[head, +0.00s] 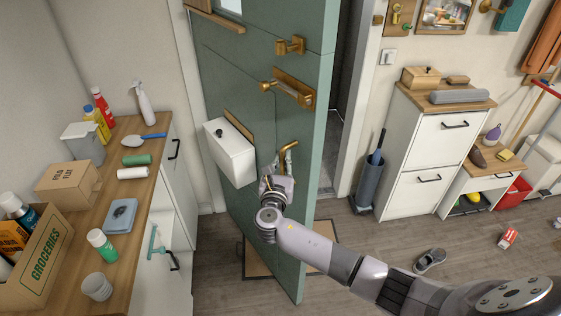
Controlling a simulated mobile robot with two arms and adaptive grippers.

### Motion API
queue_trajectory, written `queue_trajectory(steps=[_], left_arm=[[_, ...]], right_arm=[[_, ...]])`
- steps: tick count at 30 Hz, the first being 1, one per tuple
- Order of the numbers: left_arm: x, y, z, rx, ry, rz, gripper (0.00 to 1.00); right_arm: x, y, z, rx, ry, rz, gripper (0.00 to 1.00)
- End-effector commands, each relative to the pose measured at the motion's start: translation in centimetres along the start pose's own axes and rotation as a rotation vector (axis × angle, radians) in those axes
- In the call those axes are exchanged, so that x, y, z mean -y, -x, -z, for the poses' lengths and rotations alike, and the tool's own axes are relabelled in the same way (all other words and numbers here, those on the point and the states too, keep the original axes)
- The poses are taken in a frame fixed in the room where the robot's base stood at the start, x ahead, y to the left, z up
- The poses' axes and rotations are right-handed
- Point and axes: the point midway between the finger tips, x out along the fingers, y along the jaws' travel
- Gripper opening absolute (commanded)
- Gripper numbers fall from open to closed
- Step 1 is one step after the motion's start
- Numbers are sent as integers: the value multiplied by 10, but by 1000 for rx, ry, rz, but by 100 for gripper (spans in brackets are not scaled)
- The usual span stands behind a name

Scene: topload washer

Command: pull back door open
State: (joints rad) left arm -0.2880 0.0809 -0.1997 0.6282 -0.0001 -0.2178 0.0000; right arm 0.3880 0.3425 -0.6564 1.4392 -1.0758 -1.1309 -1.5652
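The green door (295,215) stands ajar in the middle of the head view, with a dark opening to the right of its free edge. A brass lever handle (290,93) sits on the door near that edge, with a brass latch (290,46) above it. A lower curved brass piece (288,147) shows just above my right gripper (282,165). My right arm reaches in from the lower right, and the gripper is at the door's face, below the lever handle. Its fingers are small and partly hidden, so I cannot tell whether they grip the brass piece. My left gripper is out of view.
A white box (230,152) hangs on the door. A counter (125,205) with bottles and boxes stands left. A white cabinet (420,150) and an umbrella stand (370,185) are right of the doorway. A shoe (430,261) lies on the floor. A mat (257,262) lies under the door.

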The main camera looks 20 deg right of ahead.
Motion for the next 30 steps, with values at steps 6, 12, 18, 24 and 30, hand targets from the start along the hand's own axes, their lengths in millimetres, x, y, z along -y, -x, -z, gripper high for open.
queue_trajectory(steps=[6,12,18,24,30], left_arm=[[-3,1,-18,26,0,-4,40],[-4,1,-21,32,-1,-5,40],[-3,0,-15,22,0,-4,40],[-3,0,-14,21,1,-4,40],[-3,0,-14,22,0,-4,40]], right_arm=[[-1,0,0,0,-1,-3,26],[-1,0,0,0,-1,-2,33],[-1,1,0,0,0,-2,33],[-2,22,1,-2,-1,-5,33],[-1,66,1,-4,-2,-5,33]])
